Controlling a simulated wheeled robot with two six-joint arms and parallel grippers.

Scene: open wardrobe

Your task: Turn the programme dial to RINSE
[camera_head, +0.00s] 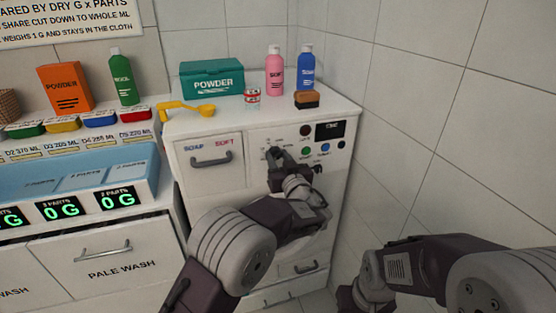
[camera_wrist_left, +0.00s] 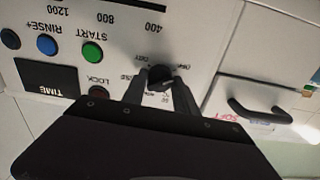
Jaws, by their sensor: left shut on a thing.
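The programme dial (camera_wrist_left: 160,77) is a dark round knob on the white washing machine's front panel, with small labels around it. In the left wrist view, which is upside down, my left gripper (camera_wrist_left: 160,88) has one finger on each side of the dial and is shut on it. The labels are too small to read surely, so I cannot tell the setting. In the head view my left gripper (camera_head: 274,155) reaches the panel and mostly hides the dial. My right gripper (camera_head: 350,299) is low at the bottom edge, its fingers not clear.
Beside the dial are a red LOCK light (camera_wrist_left: 99,92), green START button (camera_wrist_left: 92,52), blue RINSE+ button (camera_wrist_left: 47,45) and dark TIME display (camera_head: 330,131). A drawer handle (camera_head: 211,160) sticks out left of the dial. Bottles and a POWDER box (camera_head: 212,80) stand on top.

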